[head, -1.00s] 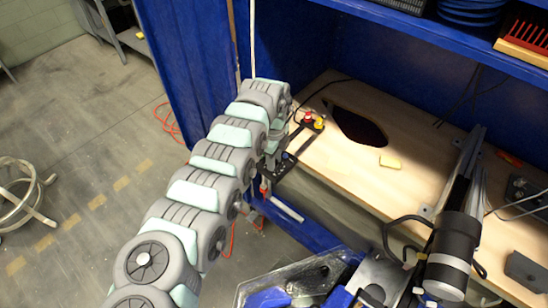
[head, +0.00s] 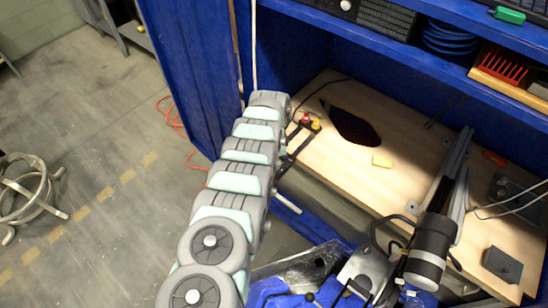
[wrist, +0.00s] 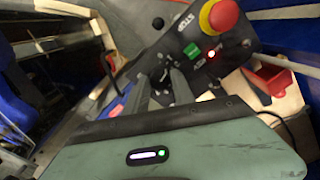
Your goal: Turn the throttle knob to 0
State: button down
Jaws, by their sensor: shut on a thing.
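A black control panel (wrist: 205,45) fills the upper middle of the wrist view, tilted. It carries a red stop button (wrist: 220,14) with a yellow collar, a green switch (wrist: 192,50) and a small lit red lamp. My gripper (wrist: 168,88) has its two grey fingers reaching to the panel's lower left part. They are shut on a small dark thing there, apparently the throttle knob; the fingers mostly hide it, and its pointer and scale are not readable.
A black cylinder (head: 428,252) on a metal rail stands at right. A blue shelf (head: 420,50) overhangs the back. Open floor lies left.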

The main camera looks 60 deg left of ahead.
jog(key=shift+w+d+n, duration=0.1)
jog(key=shift+n, duration=1)
jog(key=shift+f+n+b, duration=0.1)
jog(key=shift+n+b, duration=0.6)
jog(key=shift+n, duration=1.3)
jog(key=c, duration=1.1)
grip_release()
jog(key=shift+o, duration=0.2)
notch_tip(320, 180, up, 11)
jog(key=p, duration=0.3)
